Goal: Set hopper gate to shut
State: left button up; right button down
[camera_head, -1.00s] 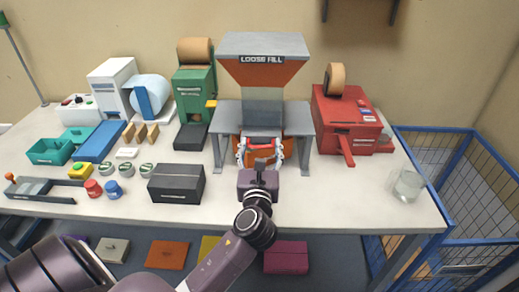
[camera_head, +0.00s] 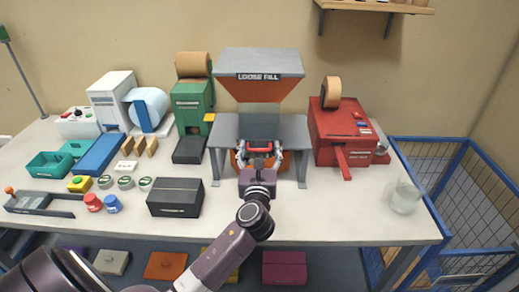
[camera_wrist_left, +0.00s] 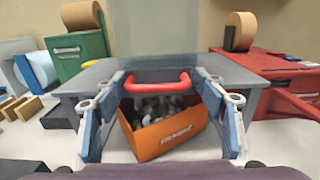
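The loose-fill hopper (camera_head: 262,78) stands at the back middle of the table, with a grey top, an orange funnel and a grey stand. Its red gate handle (camera_wrist_left: 158,84) is a bar at the front edge under the clear chute; it also shows in the head view (camera_head: 262,148). An orange box (camera_wrist_left: 166,136) with grey fill inside sits below the handle. My left gripper (camera_head: 259,157) is open in front of the hopper, with one finger to each side of the handle; I cannot tell whether they touch it. My right gripper is out of view.
A black box (camera_head: 175,197) stands left of my left arm. A red tape machine (camera_head: 342,135) stands right of the hopper and a green paper dispenser (camera_head: 190,100) left of it. A glass jar (camera_head: 404,198) is near the right edge. The front right tabletop is clear.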

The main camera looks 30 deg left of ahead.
pick_arm(q)
jog(key=shift+s, duration=0.2)
jog(key=v, duration=1.2)
jog(key=shift+w+f, duration=0.1)
